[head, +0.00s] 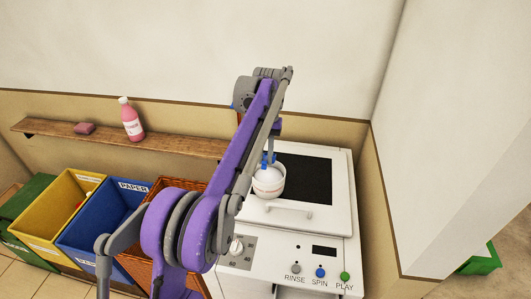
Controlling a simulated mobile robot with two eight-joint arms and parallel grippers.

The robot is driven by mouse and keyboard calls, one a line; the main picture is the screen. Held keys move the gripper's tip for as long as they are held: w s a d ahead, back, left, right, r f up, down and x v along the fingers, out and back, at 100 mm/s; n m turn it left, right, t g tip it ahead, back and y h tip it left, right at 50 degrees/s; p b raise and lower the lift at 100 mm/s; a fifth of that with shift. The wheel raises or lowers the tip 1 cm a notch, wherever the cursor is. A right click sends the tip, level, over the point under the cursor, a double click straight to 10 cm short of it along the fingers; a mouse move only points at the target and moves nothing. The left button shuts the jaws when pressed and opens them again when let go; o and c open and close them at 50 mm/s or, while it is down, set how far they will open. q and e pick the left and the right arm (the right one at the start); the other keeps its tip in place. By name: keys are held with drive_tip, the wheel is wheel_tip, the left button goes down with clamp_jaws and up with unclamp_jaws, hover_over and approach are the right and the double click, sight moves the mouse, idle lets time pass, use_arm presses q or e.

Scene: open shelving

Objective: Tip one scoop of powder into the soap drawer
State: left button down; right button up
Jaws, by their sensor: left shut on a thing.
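A white washing machine (338,200) stands at the centre right, with a dark panel and a handle on its top. A round white tub-like container (268,188) with pale contents shows at the left of that top. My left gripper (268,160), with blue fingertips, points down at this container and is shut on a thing. The held thing is too small and hidden to make out; I cannot tell whether it is a scoop. My right gripper is out of view.
Rinse (295,268), spin (320,272) and play (345,277) buttons line the machine's front. A wall shelf (165,143) holds a pink bottle (133,124) and a pink block (84,128). Yellow (50,210) and blue (90,240) bins stand left. A wall closes the right side.

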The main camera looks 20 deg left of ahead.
use_arm(q)
drive_tip(key=shift+f+b, duration=0.35)
drive_tip(key=shift+f, duration=0.55)
drive_tip(key=shift+f+b, duration=0.65)
drive_tip(key=shift+f, duration=1.2)
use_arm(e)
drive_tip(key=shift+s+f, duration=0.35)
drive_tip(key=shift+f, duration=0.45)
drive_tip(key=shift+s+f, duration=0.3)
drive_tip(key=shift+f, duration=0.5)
use_arm(q)
drive_tip(key=shift+r, duration=0.15)
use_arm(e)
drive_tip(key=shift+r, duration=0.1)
use_arm(q)
drive_tip(key=shift+r+p, duration=1.45)
drive_tip(key=shift+r, duration=1.2)
drive_tip(key=shift+w+r+p, duration=0.1)
drive_tip(key=shift+r+p, duration=0.9)
drive_tip(key=shift+r, duration=1.3)
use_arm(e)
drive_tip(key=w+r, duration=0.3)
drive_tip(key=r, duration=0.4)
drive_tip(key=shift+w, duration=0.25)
use_arm(q)
drive_tip(key=shift+f, duration=0.1)
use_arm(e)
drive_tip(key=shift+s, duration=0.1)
